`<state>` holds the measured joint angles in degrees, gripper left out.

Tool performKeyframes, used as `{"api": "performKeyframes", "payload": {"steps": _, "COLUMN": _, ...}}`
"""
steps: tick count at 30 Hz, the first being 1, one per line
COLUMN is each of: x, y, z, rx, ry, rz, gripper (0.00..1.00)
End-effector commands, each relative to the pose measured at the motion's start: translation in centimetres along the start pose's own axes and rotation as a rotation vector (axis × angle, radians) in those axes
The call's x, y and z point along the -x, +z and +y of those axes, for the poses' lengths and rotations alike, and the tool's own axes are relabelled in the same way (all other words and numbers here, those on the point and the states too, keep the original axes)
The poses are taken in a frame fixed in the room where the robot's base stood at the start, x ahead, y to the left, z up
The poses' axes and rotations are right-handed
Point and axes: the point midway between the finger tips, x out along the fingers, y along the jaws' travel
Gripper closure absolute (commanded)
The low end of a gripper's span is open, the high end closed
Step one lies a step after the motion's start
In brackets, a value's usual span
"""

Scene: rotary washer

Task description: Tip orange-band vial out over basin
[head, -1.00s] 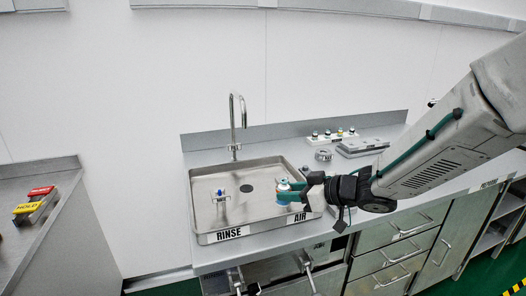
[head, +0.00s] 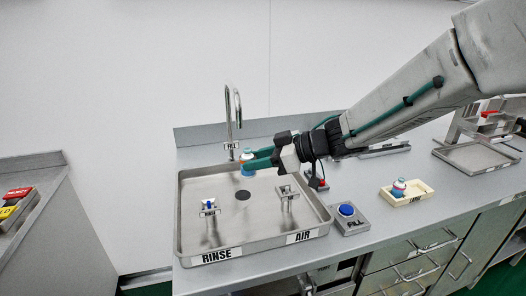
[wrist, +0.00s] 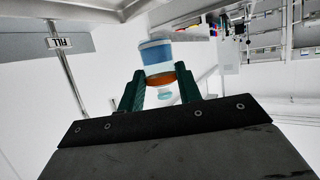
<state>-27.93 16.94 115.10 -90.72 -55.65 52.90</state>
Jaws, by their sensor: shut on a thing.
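My gripper (head: 258,161) is shut on a small blue and white vial (head: 248,155) with an orange band. It holds the vial above the back part of the steel basin (head: 222,248), close to the tall faucet (head: 230,125). In the head view the vial looks roughly upright, though it is small and partly covered by the green fingers. In the wrist view the fingers (wrist: 161,74) grip the vial (wrist: 156,52) around its orange band. The vial's blue and white body is above the band in that picture, with a paler end below.
Two posts stand in the basin, one with a blue top (head: 209,205) and one at right (head: 287,192). A blue FILL button (head: 347,210) is on the counter at the basin's right. A cream tray (head: 416,199) farther right holds another vial (head: 398,187). A red button (head: 321,184) is nearby.

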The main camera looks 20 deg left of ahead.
Motion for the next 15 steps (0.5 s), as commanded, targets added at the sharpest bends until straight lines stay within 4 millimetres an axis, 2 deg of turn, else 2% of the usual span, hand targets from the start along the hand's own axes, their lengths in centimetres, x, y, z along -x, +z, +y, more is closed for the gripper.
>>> {"api": "performKeyframes", "payload": {"steps": 5, "x": 0.23, "y": -0.02, "z": -0.18, "rx": 0.12, "ry": 0.053, "rz": -0.035, "gripper": 0.88}}
{"api": "performKeyframes", "payload": {"steps": 15, "x": 0.13, "y": -0.04, "z": -0.77, "rx": 0.531, "ry": 0.226, "rz": -0.157, "gripper": 0.88}}
